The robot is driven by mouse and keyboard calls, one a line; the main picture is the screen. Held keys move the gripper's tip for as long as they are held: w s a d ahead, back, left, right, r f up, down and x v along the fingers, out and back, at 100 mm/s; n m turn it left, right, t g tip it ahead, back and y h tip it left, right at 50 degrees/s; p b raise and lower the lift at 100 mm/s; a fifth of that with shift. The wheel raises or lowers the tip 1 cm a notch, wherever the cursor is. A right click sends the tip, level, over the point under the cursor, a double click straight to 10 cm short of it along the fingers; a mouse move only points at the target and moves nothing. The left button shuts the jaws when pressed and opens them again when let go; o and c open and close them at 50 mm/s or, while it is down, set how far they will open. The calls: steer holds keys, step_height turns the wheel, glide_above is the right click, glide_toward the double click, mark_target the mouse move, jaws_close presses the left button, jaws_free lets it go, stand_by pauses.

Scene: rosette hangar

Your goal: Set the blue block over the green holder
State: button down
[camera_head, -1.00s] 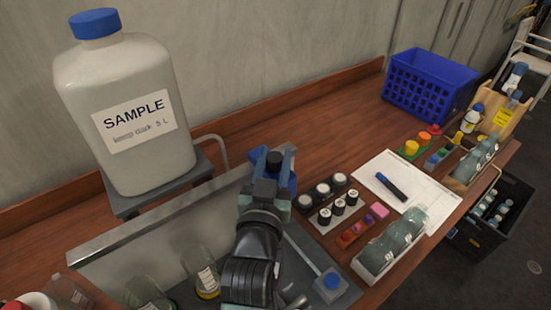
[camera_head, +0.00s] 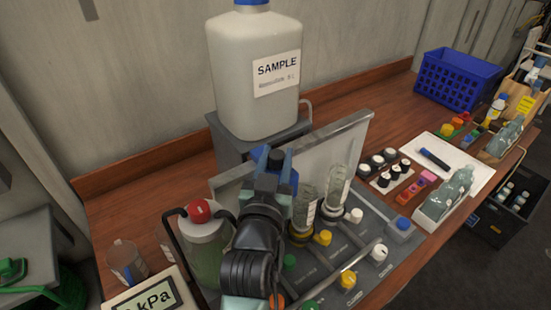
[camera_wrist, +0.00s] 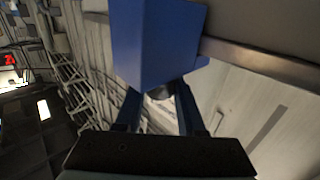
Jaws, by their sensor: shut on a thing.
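My gripper (camera_head: 271,162) is shut on a blue block, raised above the bench near the grey upright panel. In the wrist view the blue block (camera_wrist: 155,42) fills the top middle, between the fingers (camera_wrist: 160,108). In the head view most of the block is hidden by my gripper, and a blue part (camera_head: 293,180) shows at its right side. I cannot clearly make out the green holder. A small green piece (camera_head: 467,128) shows among coloured caps at the far right of the bench, too small to identify.
A large SAMPLE bottle (camera_head: 255,85) stands on a grey stand behind my gripper. A control panel with knobs and upright glass vessels (camera_head: 335,190) lies to the right. A red-capped vessel (camera_head: 200,240) is close at left. A blue basket (camera_head: 457,78) stands at the far right.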

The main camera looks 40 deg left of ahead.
steer(key=shift+s+a, duration=0.1)
steer(key=shift+s, duration=0.3)
steer(key=shift+w, duration=0.15)
steer(key=c, duration=0.5)
jaws_free()
steer(key=shift+s+d+f, duration=0.1)
steer(key=shift+s+d, duration=0.15)
steer(key=shift+s, duration=0.3)
steer(key=b+v, duration=0.2)
steer(key=v, duration=1)
